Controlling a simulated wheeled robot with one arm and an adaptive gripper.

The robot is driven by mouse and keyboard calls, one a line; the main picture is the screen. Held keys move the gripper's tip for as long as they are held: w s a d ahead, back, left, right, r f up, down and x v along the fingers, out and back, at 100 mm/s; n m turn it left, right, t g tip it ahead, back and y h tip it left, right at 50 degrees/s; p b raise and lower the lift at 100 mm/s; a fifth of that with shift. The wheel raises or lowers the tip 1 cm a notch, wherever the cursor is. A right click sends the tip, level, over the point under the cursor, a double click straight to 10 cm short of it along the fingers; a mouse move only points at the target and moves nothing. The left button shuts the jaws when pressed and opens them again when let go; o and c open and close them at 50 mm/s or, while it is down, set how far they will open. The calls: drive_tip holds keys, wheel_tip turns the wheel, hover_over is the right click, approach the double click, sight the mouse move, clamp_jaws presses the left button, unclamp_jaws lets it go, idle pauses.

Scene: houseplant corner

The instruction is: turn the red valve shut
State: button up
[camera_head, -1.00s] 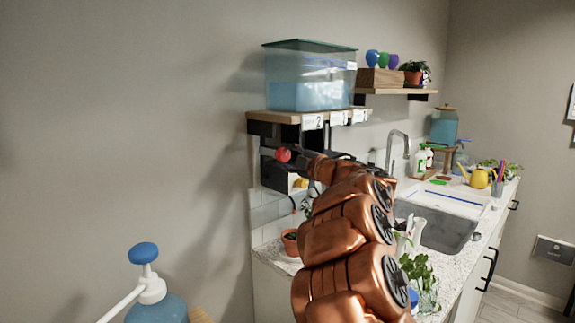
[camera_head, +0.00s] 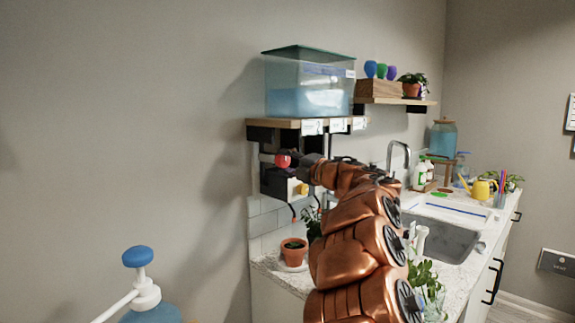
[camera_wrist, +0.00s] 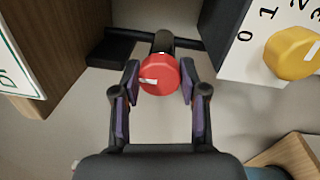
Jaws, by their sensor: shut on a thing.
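The red valve (camera_wrist: 159,74) is a round red knob with a white mark, on a dark stem under the shelf. In the wrist view it sits between the two fingertips of my gripper (camera_wrist: 160,84), one finger on each side. My gripper is shut on it. In the head view the red valve (camera_head: 283,160) shows as a small red disc at the tip of my gripper (camera_head: 297,160), below the water tank (camera_head: 310,85). The white mark on the knob points to the left in the wrist view. My arm hides part of the area behind it.
A yellow dial (camera_wrist: 291,53) on a white numbered panel is close to the right of the valve. The wooden shelf (camera_head: 290,123) is just above. A potted plant (camera_head: 293,252) stands on the counter below. The sink (camera_head: 442,240) lies to the right.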

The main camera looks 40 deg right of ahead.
drive_tip(key=o, duration=1.1)
drive_tip(key=shift+s, duration=0.1)
drive_tip(key=s, duration=0.4)
drive_tip(key=s+d, duration=0.1)
drive_tip(key=s, duration=0.6)
drive_tip(key=shift+s+d+f, duration=0.35)
drive_tip(key=shift+f, duration=0.05)
